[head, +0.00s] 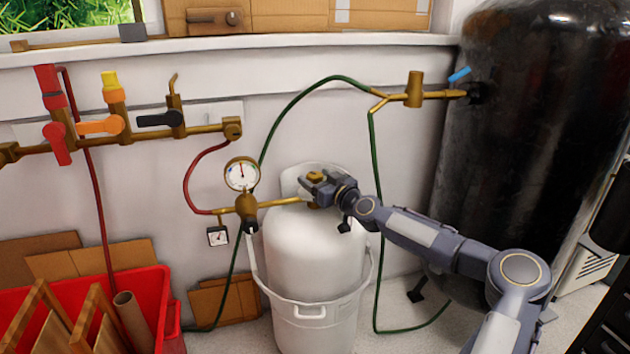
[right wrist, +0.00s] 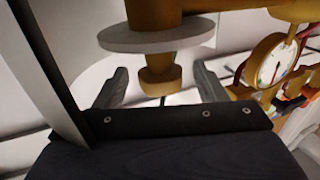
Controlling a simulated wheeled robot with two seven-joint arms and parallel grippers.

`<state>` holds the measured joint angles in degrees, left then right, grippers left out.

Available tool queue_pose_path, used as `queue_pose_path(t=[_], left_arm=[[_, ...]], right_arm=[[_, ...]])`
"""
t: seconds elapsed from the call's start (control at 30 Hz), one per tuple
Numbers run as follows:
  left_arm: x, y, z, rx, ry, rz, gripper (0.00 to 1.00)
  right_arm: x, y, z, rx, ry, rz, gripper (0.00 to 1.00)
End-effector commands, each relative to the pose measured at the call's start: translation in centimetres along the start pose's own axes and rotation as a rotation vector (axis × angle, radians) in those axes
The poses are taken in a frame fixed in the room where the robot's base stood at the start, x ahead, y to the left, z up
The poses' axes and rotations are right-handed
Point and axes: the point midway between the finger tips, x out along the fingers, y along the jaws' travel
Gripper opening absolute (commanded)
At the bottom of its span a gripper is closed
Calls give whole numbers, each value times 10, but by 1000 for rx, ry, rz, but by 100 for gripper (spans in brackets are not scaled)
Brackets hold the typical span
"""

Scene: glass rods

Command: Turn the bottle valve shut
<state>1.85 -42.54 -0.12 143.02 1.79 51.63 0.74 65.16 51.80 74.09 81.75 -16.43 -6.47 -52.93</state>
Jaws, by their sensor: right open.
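The white gas bottle (head: 312,250) stands upright in a white bucket-like holder (head: 305,312). Its brass valve (head: 314,203) is at the top, largely covered by my right gripper (head: 312,182) in the head view. In the right wrist view, a brass stub (right wrist: 157,82) below a grey disc (right wrist: 155,36) lies between the two fingers of my right gripper (right wrist: 163,74). Gaps show on both sides of the stub, so the fingers look apart from it. My right gripper is open. My left gripper is not in view.
A brass regulator with a round gauge (head: 241,174) sits left of the valve. A green hose (head: 292,100) arches behind the bottle, and a red hose (head: 187,180) runs left. A dark tank (head: 535,130) stands right; a red crate (head: 172,315) is at lower left.

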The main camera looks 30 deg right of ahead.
Motion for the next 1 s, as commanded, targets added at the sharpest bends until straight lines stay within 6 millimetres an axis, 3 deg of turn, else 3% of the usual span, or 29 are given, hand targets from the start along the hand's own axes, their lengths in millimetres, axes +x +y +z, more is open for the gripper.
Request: queue_pose_path(t=[0.37, 0.73, 1.0], left_arm=[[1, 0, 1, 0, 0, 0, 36], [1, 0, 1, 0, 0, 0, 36], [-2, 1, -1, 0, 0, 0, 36]], right_arm=[[10, 0, 0, 1, -1, 0, 65], [10, 0, 0, 1, -1, -1, 20], [10, -2, -2, -3, -2, 26, 20]])
